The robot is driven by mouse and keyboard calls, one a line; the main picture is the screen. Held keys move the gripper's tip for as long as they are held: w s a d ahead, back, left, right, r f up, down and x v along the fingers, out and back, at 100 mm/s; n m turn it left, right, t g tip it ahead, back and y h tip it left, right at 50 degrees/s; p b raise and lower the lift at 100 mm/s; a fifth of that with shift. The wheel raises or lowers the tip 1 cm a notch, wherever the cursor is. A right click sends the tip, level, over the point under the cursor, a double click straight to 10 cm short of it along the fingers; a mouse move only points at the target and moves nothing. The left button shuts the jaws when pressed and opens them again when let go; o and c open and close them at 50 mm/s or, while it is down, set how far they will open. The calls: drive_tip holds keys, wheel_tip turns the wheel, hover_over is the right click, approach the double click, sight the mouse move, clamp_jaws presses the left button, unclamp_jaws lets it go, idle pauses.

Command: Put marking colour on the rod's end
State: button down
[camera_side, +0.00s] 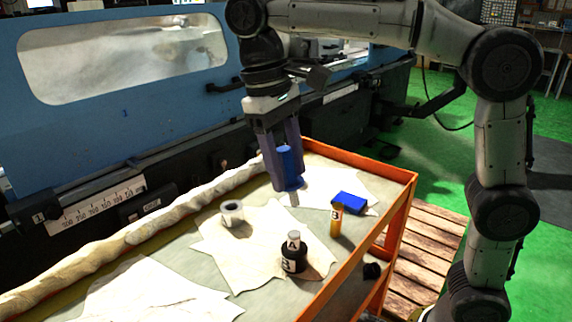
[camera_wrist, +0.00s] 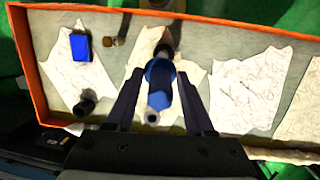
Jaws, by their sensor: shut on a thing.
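In the side view my gripper (camera_side: 289,172) is shut on a blue stepped rod (camera_side: 288,160) with a collar and a narrow grey tip pointing down. The rod hangs over the cart, its tip above a cloth. The wrist view also shows the rod (camera_wrist: 160,85) between the fingers of my gripper (camera_wrist: 158,90). A black bottle (camera_side: 293,260) with a pale top and lettered labels stands on a cloth, left of the small yellow-orange bottle (camera_side: 336,220) marked B. Which one holds the marking colour I cannot tell. The rod is apart from both bottles.
A blue block (camera_side: 349,202) lies behind the yellow-orange bottle. A white ring-shaped roll (camera_side: 232,212) sits left of the gripper. The cart has a raised orange rim (camera_side: 365,167). A dark cylinder (camera_wrist: 85,104) shows in the wrist view. The blue grinder (camera_side: 120,110) stands behind.

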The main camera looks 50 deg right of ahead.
drive_tip(key=shift+f, duration=0.1)
drive_tip(key=shift+f, duration=2.5)
drive_tip(key=shift+f, duration=0.45)
drive_tip(key=shift+s+a+f, duration=0.1)
drive_tip(key=shift+a, duration=0.15)
drive_tip(key=shift+d, duration=0.2)
drive_tip(key=shift+w+d, duration=0.2)
drive_tip(key=shift+d, duration=0.15)
drive_tip(key=shift+a, duration=0.15)
drive_tip(key=shift+s+a, duration=0.2)
drive_tip(key=shift+a, duration=0.25)
